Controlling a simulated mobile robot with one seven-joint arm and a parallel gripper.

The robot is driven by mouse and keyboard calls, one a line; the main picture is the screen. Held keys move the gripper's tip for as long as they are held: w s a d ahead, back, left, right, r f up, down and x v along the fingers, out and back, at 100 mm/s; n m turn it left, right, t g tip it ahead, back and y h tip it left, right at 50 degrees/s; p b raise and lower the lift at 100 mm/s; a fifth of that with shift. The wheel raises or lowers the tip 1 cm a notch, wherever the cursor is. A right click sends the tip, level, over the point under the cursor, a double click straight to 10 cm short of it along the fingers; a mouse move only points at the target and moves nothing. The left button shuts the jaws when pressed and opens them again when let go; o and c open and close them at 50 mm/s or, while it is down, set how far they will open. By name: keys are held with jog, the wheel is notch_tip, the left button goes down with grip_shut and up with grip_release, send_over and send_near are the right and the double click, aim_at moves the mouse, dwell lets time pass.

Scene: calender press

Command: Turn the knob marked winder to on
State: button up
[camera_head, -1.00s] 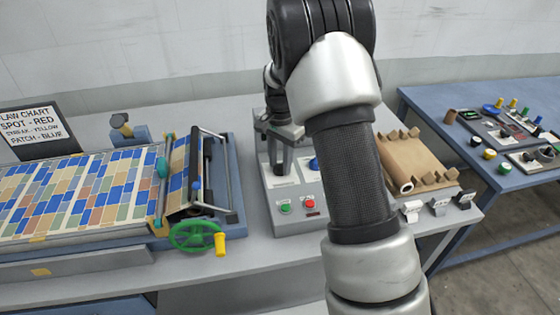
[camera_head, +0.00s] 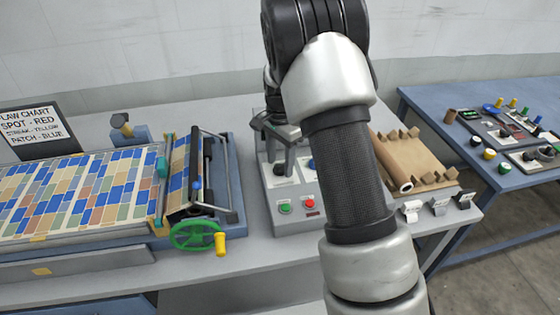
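A grey control panel (camera_head: 285,222) stands on the bench right of the roller press. A dark knob (camera_head: 279,170) on it sits at my gripper's fingertips. My gripper (camera_head: 279,162) points down at the panel's left part, its two fingers apart on either side of the knob. I cannot tell whether they touch it. A blue knob (camera_head: 311,164) is to the right, partly hidden by my arm. The panel's labels are too small to read, so I cannot tell which knob is marked winder.
A green button (camera_head: 285,208) and a red button (camera_head: 309,202) are at the panel's front. The press with a green handwheel (camera_head: 194,236) stands left. A brown roll tray (camera_head: 425,165) and a blue table (camera_head: 505,183) with more controls are right.

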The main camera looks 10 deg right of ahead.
aim_at(280, 164)
notch_tip(280, 164, up, 17)
jog(key=shift+r, duration=0.2)
dwell(0.6)
jog(key=shift+r, duration=0.1)
jog(key=s+r+n+t+p, duration=0.25)
jog(key=s+r+n, duration=0.25)
jog(key=s+r, duration=0.65)
jog(key=s+f+n+t, duration=0.3)
jog(key=s+n, duration=0.4)
jog(key=s, duration=1.1)
jog(key=shift+f, duration=0.4)
